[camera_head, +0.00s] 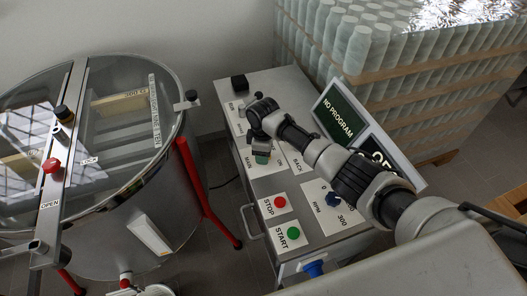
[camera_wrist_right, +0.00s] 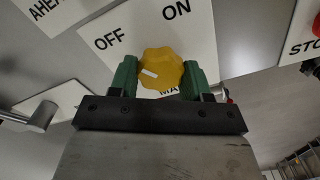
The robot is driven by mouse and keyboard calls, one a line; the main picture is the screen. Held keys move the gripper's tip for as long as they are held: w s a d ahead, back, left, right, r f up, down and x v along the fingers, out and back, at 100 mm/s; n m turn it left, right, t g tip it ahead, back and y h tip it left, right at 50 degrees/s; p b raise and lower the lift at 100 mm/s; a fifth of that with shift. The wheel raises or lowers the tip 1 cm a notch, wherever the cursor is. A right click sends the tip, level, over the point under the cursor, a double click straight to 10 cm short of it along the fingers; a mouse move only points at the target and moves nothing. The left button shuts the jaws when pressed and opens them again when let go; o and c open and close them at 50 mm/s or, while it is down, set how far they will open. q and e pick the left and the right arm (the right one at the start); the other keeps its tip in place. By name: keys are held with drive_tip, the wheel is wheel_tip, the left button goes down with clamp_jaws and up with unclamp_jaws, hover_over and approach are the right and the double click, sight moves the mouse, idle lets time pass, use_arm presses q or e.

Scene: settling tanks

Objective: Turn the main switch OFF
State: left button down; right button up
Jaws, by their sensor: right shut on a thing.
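The main switch is a yellow lobed knob (camera_wrist_right: 161,68) on a white plate (camera_wrist_right: 190,35) lettered OFF and ON, with a partly hidden word below. My right gripper (camera_wrist_right: 160,76) is shut on the knob, one green finger on each side. The knob's white mark lies left of its centre, pointing left and slightly up, below the word OFF. In the head view my right gripper (camera_head: 262,158) is over the MAIN plate on the sloped control panel (camera_head: 270,185) and hides the knob. My left gripper is not in view.
Below the MAIN plate are a red STOP button (camera_head: 252,202), a green START button (camera_head: 294,233) and a blue RPM knob (camera_head: 333,200). A display (camera_head: 339,115) reads NO PROGRAM. A glass-lidded steel drum (camera_head: 110,215) stands left, wrapped stacked containers (camera_head: 400,60) behind.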

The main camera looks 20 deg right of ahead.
drive_tip(key=o, duration=0.9)
wheel_tip(320, 180, up, 11)
drive_tip(key=shift+f+b, duration=0.1)
drive_tip(key=shift+b, duration=0.5)
